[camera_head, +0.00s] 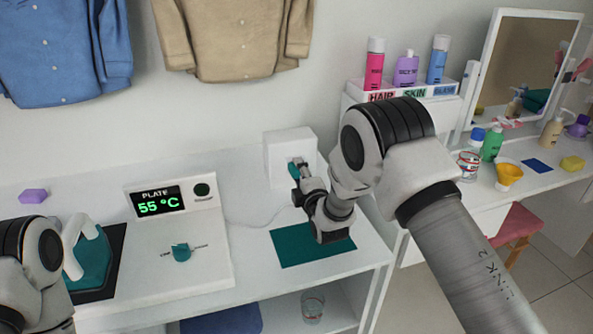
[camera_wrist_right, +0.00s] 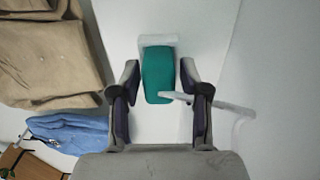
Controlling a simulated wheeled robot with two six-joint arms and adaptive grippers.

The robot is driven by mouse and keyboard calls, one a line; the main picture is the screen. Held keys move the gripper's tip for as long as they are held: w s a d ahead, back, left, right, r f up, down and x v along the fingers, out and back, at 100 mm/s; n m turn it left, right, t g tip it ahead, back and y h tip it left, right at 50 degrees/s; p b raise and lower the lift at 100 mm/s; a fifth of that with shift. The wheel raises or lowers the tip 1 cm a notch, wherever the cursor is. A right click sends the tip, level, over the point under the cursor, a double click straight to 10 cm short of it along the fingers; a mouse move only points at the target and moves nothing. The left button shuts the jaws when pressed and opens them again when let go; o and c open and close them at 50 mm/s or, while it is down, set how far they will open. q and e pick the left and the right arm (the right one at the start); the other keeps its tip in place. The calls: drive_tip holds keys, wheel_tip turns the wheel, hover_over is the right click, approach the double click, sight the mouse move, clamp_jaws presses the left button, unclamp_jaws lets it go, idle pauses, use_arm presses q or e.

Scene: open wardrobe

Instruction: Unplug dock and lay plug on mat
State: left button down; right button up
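A white wall box, the dock (camera_head: 284,148), stands at the back of the counter with a teal plug (camera_head: 293,170) at its front. In the right wrist view, the teal plug (camera_wrist_right: 158,72) sits against a white plate, with a thin pale cord or strip beside it. My right gripper (camera_head: 299,183) is at the plug. Its fingers (camera_wrist_right: 158,92) stand on either side of it with gaps showing, so it is open around the plug. The teal mat (camera_head: 290,250) lies flat below, partly hidden by my right arm. My left gripper is out of view; only part of that arm shows.
A teal iron (camera_head: 92,258) with a white handle stands on a dark pad. A thin cord crosses the counter. Bottles (camera_head: 375,65) and a mirror stand at right.

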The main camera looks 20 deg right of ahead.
clamp_jaws()
drive_tip(key=shift+c, duration=1.9)
unclamp_jaws()
clamp_jaws()
drive_tip(key=shift+s, duration=0.15)
drive_tip(key=shift+s, duration=0.35)
drive_tip(key=shift+s, duration=0.75)
drive_tip(key=shift+s+d, duration=0.1)
drive_tip(key=shift+s, duration=1.9)
